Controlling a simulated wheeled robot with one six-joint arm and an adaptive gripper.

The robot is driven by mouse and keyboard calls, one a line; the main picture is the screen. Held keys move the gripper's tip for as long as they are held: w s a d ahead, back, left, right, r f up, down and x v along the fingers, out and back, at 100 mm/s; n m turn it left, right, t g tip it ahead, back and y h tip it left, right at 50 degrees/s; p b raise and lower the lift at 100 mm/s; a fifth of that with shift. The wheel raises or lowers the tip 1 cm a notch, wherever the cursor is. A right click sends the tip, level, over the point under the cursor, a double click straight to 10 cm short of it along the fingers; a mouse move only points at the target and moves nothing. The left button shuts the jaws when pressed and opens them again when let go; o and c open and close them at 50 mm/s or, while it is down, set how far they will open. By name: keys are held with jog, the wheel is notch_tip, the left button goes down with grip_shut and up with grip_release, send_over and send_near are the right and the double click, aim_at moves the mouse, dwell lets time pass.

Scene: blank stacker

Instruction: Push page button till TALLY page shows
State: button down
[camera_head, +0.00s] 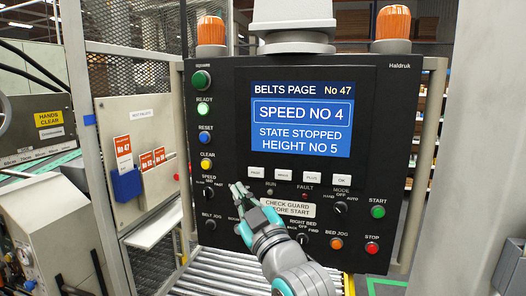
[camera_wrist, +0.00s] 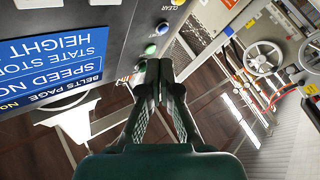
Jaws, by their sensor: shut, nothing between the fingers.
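The dark control panel's screen (camera_head: 301,119) reads "BELTS PAGE No 47", "SPEED NO 4", "STATE STOPPED", "HEIGHT NO 5". It also shows upside down in the wrist view (camera_wrist: 50,65). Under the screen is a row of several small white buttons. The leftmost white button (camera_head: 255,172) is probably the page button, but its lettering is too small to read surely. My gripper (camera_head: 239,188) is shut and empty, its tips just below and left of that button in the picture. In the wrist view my gripper (camera_wrist: 160,72) points past the panel's edge. I see no contact.
Green, blue and yellow buttons (camera_head: 204,135) line the panel's left side. Knobs (camera_head: 208,192), a green start button (camera_head: 378,211) and a red stop button (camera_head: 372,248) lie lower. A mesh fence (camera_head: 125,78) stands left. Rollers (camera_head: 215,271) run below the panel.

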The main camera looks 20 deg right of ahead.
aim_at(249, 169)
dwell(0.3)
jog(key=shift+w+d, duration=0.85)
jog(key=shift+w, duration=0.3)
jog(key=shift+w+d, duration=0.85)
jog(key=shift+w, duration=0.35)
jog(key=shift+w+d, duration=0.85)
jog(key=shift+w, duration=0.3)
jog(key=shift+w+d, duration=0.1)
jog(key=shift+w, duration=0.05)
jog(key=shift+w+d, duration=0.15)
jog(key=shift+w, duration=0.05)
jog(key=shift+w+d, duration=0.2)
jog(key=shift+w, duration=0.1)
jog(key=shift+s, duration=0.1)
jog(key=shift+s+a, duration=0.45)
jog(key=shift+s, duration=0.1)
jog(key=shift+s+a, duration=0.75)
jog(key=shift+s, duration=0.3)
jog(key=shift+s+a, duration=0.7)
jog(key=shift+s, duration=0.3)
